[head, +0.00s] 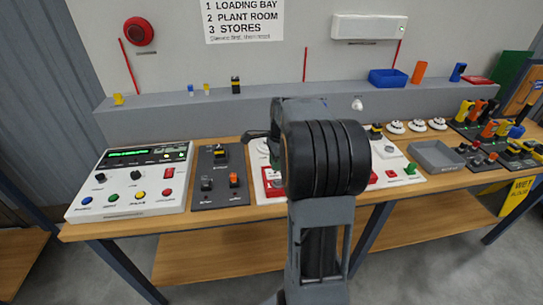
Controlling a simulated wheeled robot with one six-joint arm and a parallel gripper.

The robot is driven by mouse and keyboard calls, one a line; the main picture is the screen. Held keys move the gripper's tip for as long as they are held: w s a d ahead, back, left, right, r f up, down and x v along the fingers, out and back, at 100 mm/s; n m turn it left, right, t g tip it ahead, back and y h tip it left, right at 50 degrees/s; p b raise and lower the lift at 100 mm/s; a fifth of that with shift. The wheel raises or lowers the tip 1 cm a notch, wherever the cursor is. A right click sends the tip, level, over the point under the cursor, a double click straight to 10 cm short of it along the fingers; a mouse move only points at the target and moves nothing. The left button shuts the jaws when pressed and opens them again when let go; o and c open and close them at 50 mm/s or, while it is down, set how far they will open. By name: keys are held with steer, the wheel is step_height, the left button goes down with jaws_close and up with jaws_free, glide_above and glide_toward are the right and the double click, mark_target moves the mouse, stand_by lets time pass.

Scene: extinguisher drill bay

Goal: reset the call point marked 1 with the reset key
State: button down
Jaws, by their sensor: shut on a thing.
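My arm stands in the middle of the head view and covers much of the bench behind it. I cannot make out my gripper's fingertips or anything held in them. A white panel with a red unit (275,184), possibly a call point, shows just left of my arm and is partly hidden. Another white board with a red part (373,178) shows right of my arm. No number 1 is readable on either. I cannot make out the reset key.
A white control panel (92,209) with coloured buttons and a dark switch panel (208,202) lie left on the wooden bench (190,222). A grey tray (436,156) and crowded dark boards lie right. A grey ledge (180,118) with a blue bin (388,79) runs behind.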

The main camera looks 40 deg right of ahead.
mark_target(276, 184)
steer(key=shift+d+r+m, duration=0.25)
steer(key=shift+d+m, duration=0.05)
steer(key=shift+m, duration=0.2)
steer(key=shift+d+f+b, duration=0.1)
steer(key=shift+f+b, duration=0.85)
steer(key=shift+b, duration=0.1)
steer(key=shift+f+b, duration=1.4)
steer(key=shift+f, duration=0.25)
steer(key=shift+p, duration=0.6)
steer(key=shift+f+b, duration=0.45)
steer(key=shift+f, duration=0.3)
stand_by(0.6)
steer(key=shift+m+p, duration=0.4)
steer(key=shift+m, duration=0.8)
